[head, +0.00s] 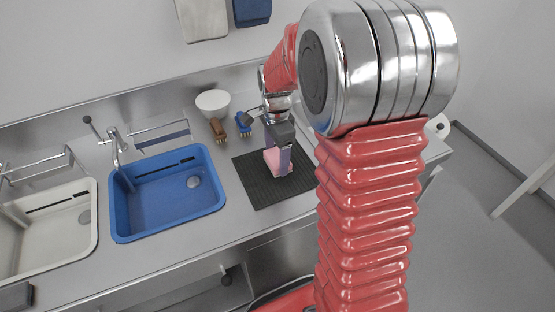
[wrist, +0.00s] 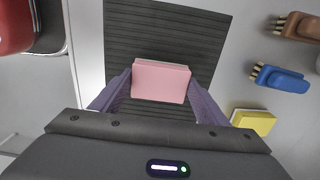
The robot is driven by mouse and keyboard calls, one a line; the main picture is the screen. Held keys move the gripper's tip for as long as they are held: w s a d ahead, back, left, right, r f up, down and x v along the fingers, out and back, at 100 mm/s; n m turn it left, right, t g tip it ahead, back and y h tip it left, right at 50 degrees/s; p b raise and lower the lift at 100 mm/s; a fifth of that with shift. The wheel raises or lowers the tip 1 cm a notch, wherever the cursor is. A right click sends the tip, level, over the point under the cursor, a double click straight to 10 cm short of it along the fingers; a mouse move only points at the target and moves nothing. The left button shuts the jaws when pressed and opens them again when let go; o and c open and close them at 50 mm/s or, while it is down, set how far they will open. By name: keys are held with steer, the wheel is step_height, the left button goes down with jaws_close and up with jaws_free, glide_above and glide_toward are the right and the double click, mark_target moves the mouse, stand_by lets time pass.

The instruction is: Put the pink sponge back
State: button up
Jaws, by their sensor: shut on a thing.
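The pink sponge (wrist: 160,80) is a small block between the two purple fingers of my gripper (wrist: 158,88) in the wrist view. The fingers are shut on its two sides. In the head view the sponge (head: 275,159) is partly covered by my gripper (head: 279,162), which points down over the black ribbed mat (head: 248,181). The mat also shows behind the sponge in the wrist view (wrist: 170,22). I cannot tell whether the sponge touches the mat or is held just above it.
A blue basin (head: 150,232) and a white basin (head: 45,262) lie left of the mat. A white bowl (head: 212,102), a brown brush (head: 218,131) and a blue brush (head: 243,124) stand behind it. A yellow sponge (wrist: 253,122) lies beside the mat in the wrist view.

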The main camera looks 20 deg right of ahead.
mark_target(277, 157)
steer(key=shift+f, duration=1.05)
steer(key=o, duration=1)
steer(key=shift+f, duration=0.1)
step_height(277, 157, up, 12)
steer(key=shift+r, duration=0.15)
